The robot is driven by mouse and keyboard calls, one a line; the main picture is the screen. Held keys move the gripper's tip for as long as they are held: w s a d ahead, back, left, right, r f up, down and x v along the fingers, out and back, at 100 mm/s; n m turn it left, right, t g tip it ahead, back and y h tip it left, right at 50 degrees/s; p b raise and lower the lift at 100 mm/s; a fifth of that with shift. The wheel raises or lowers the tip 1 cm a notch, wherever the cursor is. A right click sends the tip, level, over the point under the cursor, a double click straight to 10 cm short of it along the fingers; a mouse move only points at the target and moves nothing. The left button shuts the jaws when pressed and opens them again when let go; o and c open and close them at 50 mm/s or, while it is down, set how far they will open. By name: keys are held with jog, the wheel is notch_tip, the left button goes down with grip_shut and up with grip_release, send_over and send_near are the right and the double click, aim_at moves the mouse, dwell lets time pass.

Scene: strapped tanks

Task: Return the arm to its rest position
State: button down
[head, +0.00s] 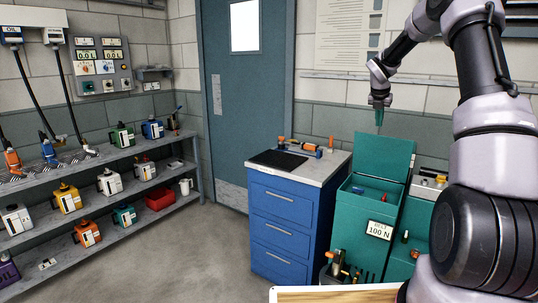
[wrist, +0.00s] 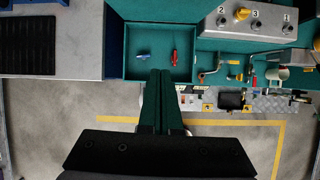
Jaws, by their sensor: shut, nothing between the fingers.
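My gripper (head: 379,101) hangs from my raised arm at the upper right of the head view, in front of the wall and above the open green chest (head: 372,190). In the wrist view my gripper's two green fingers (wrist: 155,75) lie side by side, closed, with nothing between them. The fingers appear in front of the near edge of the chest's tray (wrist: 185,55). A red-handled tool (wrist: 175,56) and a small blue item (wrist: 144,56) lie in that tray, apart from the fingers.
A blue drawer cabinet (head: 288,225) with a black mat (head: 278,159) on top stands left of the chest. Shelves (head: 120,185) with several coloured cans line the left wall. A green unit with numbered controls (wrist: 255,20) stands right of the chest. Open floor (head: 190,250) lies between.

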jog(key=s+a+r+m+y, duration=0.1)
jog(key=s+a+r+m, duration=0.4)
jog(key=s+r+m, duration=0.4)
jog(key=s+a+r+m, duration=0.6)
jog(key=s, duration=0.6)
jog(key=s+a+m+t+y, duration=0.1)
jog(key=s+a+m, duration=0.3)
jog(key=s+m, duration=0.5)
jog(key=s+a+m+t+y, duration=0.1)
jog(key=s+a+m+y, duration=0.2)
jog(key=s+m, duration=0.5)
jog(key=shift+s+a+f+m+t, duration=0.3)
jog(key=shift+s+a+m, duration=0.1)
jog(key=shift+s, duration=3.85)
